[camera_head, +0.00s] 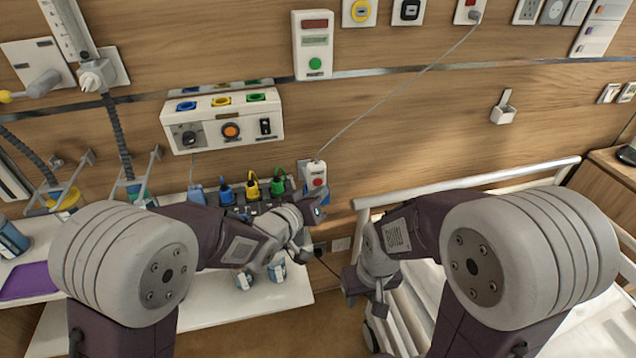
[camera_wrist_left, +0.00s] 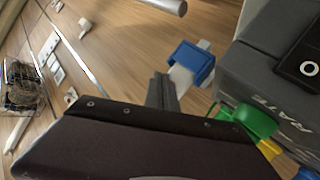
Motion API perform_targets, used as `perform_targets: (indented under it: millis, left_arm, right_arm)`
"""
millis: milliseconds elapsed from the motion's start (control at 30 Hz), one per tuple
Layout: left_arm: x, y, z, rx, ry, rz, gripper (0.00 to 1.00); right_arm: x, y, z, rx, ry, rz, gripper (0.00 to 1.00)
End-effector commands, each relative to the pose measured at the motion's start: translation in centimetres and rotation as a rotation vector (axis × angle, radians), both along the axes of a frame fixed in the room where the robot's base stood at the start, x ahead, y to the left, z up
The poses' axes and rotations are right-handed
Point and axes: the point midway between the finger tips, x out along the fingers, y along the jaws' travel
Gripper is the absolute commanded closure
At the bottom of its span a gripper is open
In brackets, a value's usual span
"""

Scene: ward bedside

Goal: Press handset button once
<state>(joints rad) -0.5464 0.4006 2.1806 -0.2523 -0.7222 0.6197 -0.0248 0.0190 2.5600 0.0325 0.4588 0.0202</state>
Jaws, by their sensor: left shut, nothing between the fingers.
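The handset (camera_head: 316,174) is white with a red button on its front. It hangs by the wall on a thin cord, just above my left gripper (camera_head: 318,207) in the head view. In the left wrist view, the closed fingers of my left gripper (camera_wrist_left: 162,92) point at a blue holder (camera_wrist_left: 194,62) with a white piece through it, probably the handset. The button does not show there, and I cannot tell whether the fingers touch anything. My right gripper (camera_head: 364,288) is low beside the bed, away from the handset; its finger gap is unclear.
A dark device (camera_head: 255,203) with coloured plugs stands left of the handset; its grey casing (camera_wrist_left: 255,75) is close in the wrist view. A white wall panel (camera_head: 222,120) is above. The handset cord runs to a wall socket (camera_head: 470,12). A bed rail (camera_head: 480,178) is right.

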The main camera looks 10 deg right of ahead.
Motion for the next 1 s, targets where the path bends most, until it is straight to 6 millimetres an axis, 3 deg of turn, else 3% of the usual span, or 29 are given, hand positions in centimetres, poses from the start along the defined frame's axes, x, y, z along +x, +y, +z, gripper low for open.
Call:
perform_targets:
  millis: [1000]
  left_arm:
    - [0.87,0.05,0.01,0.0,0.0,0.0,1.0]
  right_arm:
    - [0.0,0.0,0.2,0.0,0.0,0.0,0.64]
